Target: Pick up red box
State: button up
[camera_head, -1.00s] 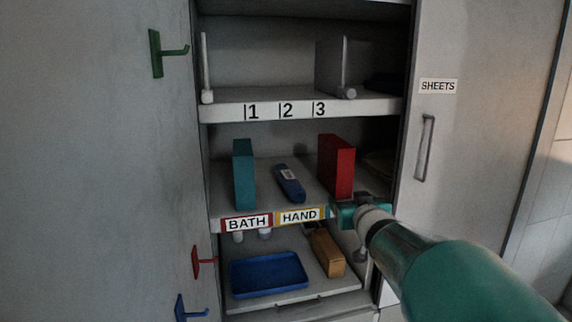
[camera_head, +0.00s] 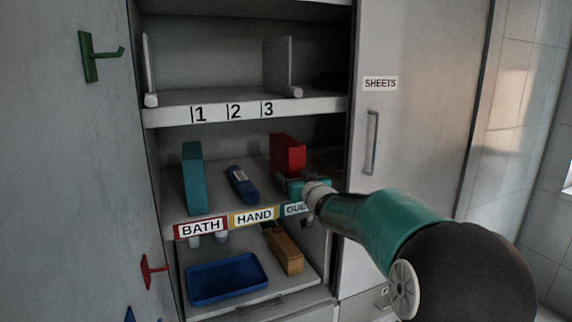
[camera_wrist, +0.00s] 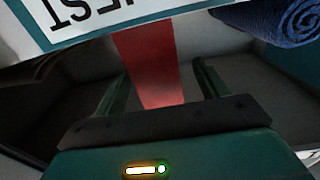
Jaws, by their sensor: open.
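The red box (camera_head: 288,153) stands upright on the middle shelf, toward its right side. My gripper (camera_head: 303,187) is at the front of that shelf and covers the lower part of the box in the head view. In the wrist view the red box (camera_wrist: 148,65) shows as a red strip between the two fingers of my open gripper (camera_wrist: 161,72). A gap shows between each finger and the box. How deep the fingers reach along the box I cannot tell.
A label strip (camera_head: 254,217) runs along the shelf edge. Below are a blue tray (camera_head: 227,279) and a tan box (camera_head: 285,250). A closed cabinet door (camera_head: 417,140) is at right.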

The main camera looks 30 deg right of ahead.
jog(key=w, duration=0.4)
jog(key=shift+w+d, duration=0.4)
jog(key=c, duration=1.3)
